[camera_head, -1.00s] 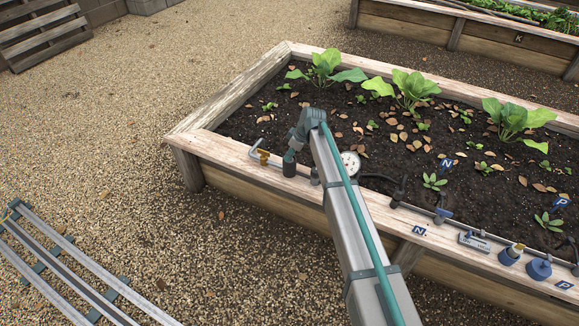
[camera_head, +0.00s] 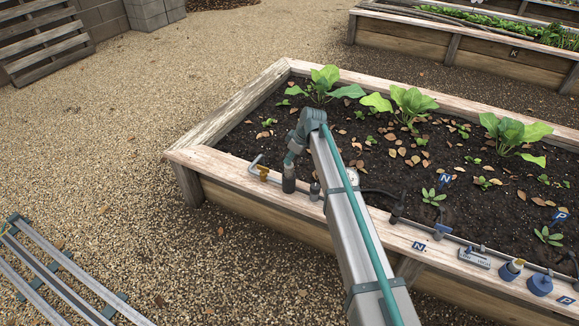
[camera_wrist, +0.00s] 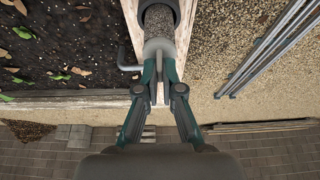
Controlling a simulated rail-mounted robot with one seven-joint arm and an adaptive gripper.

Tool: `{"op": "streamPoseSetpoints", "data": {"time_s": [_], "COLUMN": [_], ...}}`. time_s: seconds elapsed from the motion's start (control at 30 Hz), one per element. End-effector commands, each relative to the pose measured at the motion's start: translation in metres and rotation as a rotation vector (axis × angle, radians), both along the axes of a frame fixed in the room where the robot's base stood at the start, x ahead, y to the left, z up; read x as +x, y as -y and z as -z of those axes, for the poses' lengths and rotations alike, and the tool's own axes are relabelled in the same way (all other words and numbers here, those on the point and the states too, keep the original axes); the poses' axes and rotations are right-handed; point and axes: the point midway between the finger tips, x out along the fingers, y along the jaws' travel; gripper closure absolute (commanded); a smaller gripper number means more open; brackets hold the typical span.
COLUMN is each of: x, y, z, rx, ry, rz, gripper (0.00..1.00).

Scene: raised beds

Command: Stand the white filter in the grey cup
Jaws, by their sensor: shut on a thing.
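My gripper (camera_wrist: 158,92) is shut on the white filter. In the wrist view, the filter's pale grey-white collar (camera_wrist: 158,47) shows just beyond the fingertips, and a speckled cylindrical part lies beyond it. The dark grey cup (camera_wrist: 141,18) frames that speckled part at the top of the view. I cannot tell how far the filter is inside the cup. In the head view, the grey cup (camera_head: 289,185) stands on the bed's front plank near its left corner.
A brass valve on a bent grey pipe (camera_head: 262,172) is just left of the cup. A small dark fitting (camera_head: 315,190) and a gauge (camera_head: 353,177) are to the right. Further fittings (camera_head: 512,268) line the plank. Plants (camera_head: 410,105) grow in the soil behind.

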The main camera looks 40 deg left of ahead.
Motion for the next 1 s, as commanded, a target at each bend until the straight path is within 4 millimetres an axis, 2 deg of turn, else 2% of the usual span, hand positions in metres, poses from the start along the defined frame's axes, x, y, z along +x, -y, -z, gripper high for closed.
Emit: {"op": "streamPoseSetpoints", "data": {"time_s": [0.1,0.2,1.0], "x": [0.0,0.0,0.0], "y": [0.0,0.0,0.0], "z": [-0.02,-0.03,-0.064], "rx": [0.001,0.0,0.0], "ry": [0.001,0.0,0.0], "rz": [0.0,0.001,0.0], "gripper": [1.0,1.0,1.0]}}
